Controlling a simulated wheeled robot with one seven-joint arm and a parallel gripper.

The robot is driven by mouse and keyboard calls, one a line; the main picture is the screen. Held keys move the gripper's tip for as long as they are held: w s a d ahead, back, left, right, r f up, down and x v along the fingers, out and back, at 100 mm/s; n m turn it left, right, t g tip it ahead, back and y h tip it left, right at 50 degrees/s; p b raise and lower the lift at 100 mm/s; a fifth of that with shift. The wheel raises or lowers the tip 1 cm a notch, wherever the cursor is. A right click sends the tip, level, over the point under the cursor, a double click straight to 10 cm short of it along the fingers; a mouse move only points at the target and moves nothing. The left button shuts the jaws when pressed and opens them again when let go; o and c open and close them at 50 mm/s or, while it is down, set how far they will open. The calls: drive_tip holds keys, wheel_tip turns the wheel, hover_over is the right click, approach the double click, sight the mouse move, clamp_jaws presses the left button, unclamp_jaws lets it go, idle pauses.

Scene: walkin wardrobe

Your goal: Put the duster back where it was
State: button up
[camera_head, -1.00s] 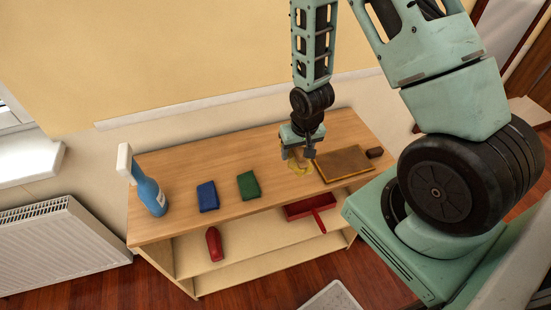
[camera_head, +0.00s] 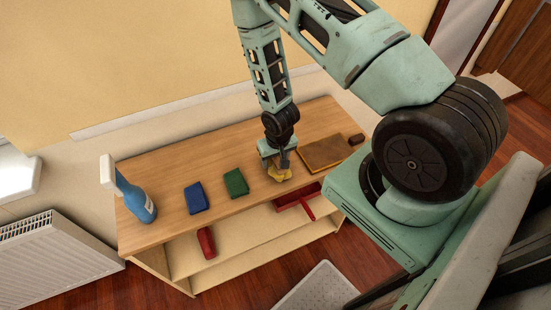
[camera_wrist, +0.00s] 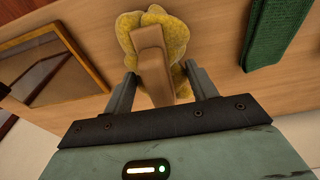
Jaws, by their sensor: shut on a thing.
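The duster has a yellow fluffy body (camera_wrist: 180,35) and a tan wooden handle (camera_wrist: 152,60). In the wrist view the handle stands between the two fingers of my gripper (camera_wrist: 158,88), which is shut on it. In the head view my gripper (camera_head: 277,163) is low over the wooden shelf top (camera_head: 160,165), to the right of the green item. The duster's yellow body (camera_head: 279,174) shows just below the fingers, at or very near the shelf top; I cannot tell if it touches.
A blue spray bottle (camera_head: 137,200), a blue item (camera_head: 196,198) and a green item (camera_head: 236,183) stand left of my gripper. A framed brown board (camera_head: 323,153) and a small dark block (camera_head: 357,139) lie right. A red dustpan (camera_head: 297,197) and red brush (camera_head: 206,243) are on the lower shelf.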

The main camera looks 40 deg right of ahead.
drive_tip(key=shift+f, duration=0.6)
drive_tip(key=o, duration=1.2)
drive_tip(key=shift+r, duration=0.1)
